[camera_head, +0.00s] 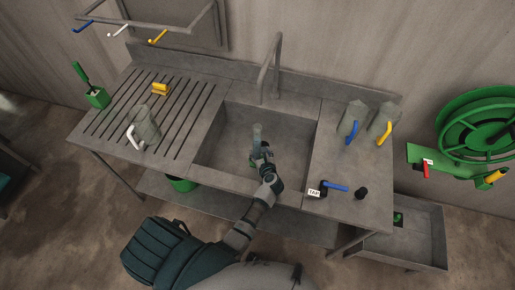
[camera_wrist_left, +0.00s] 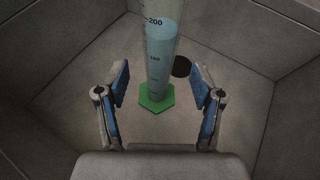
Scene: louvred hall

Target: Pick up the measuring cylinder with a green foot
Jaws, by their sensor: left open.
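The measuring cylinder (camera_head: 257,133) stands upright in the sink basin. In the left wrist view it is a clear tube (camera_wrist_left: 160,50) with graduation marks, pale blue liquid and a green hexagonal foot (camera_wrist_left: 156,98). My left gripper (camera_head: 264,152) reaches into the basin, and in the head view it partly hides the cylinder. In the left wrist view its two blue-padded fingers (camera_wrist_left: 164,90) are spread apart, with the tube showing between and beyond them. Nothing is held between the pads. My right gripper is in neither view.
The sink basin (camera_head: 221,146) has walls close around the gripper, and a dark drain (camera_wrist_left: 181,67) lies beside the green foot. A tall faucet (camera_head: 270,65) rises behind. Jugs with coloured handles stand on both sides, and a blue-levered tap (camera_head: 336,187) is at the front right.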

